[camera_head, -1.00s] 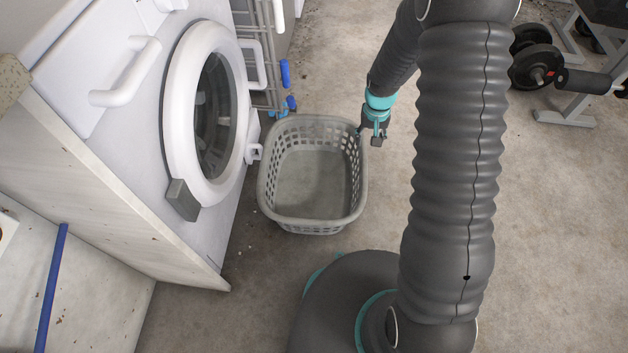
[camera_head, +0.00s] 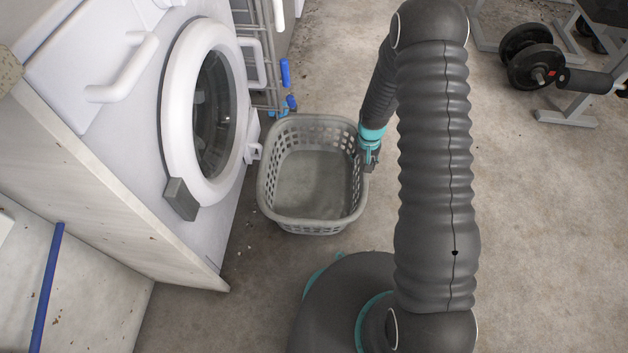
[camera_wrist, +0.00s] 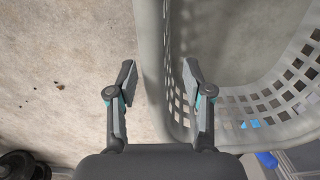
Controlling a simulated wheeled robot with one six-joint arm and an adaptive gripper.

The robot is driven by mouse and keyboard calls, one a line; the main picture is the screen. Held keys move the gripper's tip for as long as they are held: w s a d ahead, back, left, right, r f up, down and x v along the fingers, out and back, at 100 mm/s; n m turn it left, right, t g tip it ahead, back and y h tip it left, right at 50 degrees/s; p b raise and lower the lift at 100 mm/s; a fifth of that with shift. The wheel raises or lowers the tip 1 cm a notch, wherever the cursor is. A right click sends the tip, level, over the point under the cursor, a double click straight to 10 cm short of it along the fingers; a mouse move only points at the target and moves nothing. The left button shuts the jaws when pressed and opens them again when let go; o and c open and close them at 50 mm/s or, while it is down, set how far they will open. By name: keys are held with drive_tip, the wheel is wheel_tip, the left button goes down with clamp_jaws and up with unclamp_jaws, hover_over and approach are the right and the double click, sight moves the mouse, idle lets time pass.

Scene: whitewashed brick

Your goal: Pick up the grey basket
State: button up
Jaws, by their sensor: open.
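The grey basket (camera_head: 313,217) is an empty laundry basket with slotted walls, standing upright on the floor in front of the washing machine. My gripper (camera_head: 370,162) is at its right rim in the head view, pointing down; the fingers are small and partly hidden there. In the wrist view, my gripper (camera_wrist: 160,80) is open, with one finger over bare floor outside and the other over the inner side of the basket wall (camera_wrist: 172,100). The basket's rim runs between the fingers, nearer the right one. I cannot tell whether either finger touches it.
The washing machine (camera_head: 135,125) with its round door (camera_head: 212,115) stands close to the left of the basket. A wire rack (camera_head: 262,55) is behind it. Dumbbells (camera_head: 532,62) lie at the upper right.

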wheel_tip(320, 180, down, 4)
drive_tip(key=shift+s+f, duration=0.1)
drive_tip(key=shift+f, duration=0.15)
clamp_jaws()
